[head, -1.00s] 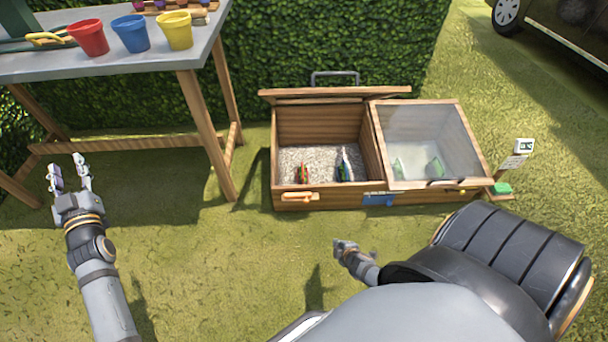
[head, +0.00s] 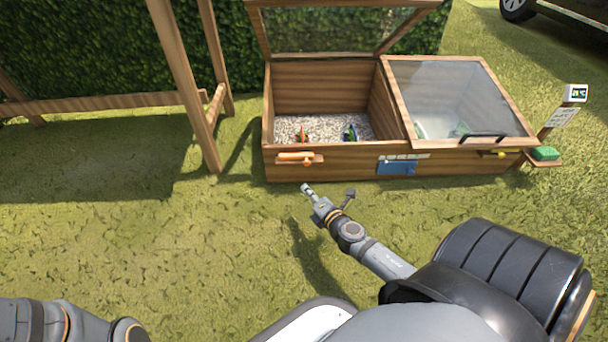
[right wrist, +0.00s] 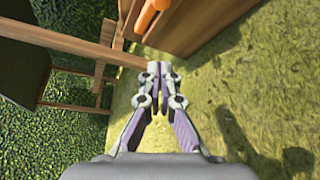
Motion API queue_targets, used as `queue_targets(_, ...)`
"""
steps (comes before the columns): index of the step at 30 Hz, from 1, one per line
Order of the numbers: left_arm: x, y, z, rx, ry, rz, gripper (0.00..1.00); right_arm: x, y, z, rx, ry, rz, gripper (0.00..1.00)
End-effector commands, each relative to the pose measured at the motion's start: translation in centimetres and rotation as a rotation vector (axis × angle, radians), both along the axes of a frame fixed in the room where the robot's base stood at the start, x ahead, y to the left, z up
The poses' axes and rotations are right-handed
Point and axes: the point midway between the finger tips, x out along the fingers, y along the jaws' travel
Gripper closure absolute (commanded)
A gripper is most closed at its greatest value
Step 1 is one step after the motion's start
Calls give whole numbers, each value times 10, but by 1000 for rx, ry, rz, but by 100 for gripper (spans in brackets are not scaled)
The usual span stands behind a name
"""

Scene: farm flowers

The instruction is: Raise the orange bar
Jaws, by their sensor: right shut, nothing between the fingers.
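The orange bar (head: 297,157) lies about level on the left front wall of the wooden cold frame (head: 345,169). In the right wrist view the bar (right wrist: 152,15) shows at the top, beyond my fingertips. My right gripper (head: 328,196) is below and slightly right of the bar in the head view, apart from it, over the grass. The right wrist view shows its fingertips (right wrist: 153,68) together, with nothing between them. My left gripper is out of the picture; only part of my left arm shows at the bottom left.
The left glass lid (head: 330,30) stands raised; the right glass lid (head: 455,95) is down. A blue plate (head: 396,168) and a yellow knob (head: 499,154) are on the front. A green pad (head: 545,153) sits at right. Table legs (head: 185,85) stand left. Grass in front is clear.

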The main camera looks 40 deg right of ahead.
Motion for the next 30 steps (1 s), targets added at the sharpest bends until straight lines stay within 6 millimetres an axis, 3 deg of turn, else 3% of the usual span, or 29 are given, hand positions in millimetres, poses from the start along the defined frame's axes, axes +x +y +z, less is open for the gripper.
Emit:
queue_targets(8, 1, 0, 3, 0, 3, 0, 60, 14, -2, -2, 2, -1, -4, 100)
queue_targets(21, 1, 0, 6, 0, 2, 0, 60, 100, -11, -22, 3, 0, -2, 100)
queue_targets(30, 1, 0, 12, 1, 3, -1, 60, 85, -41, -5, 2, 2, -1, 100)
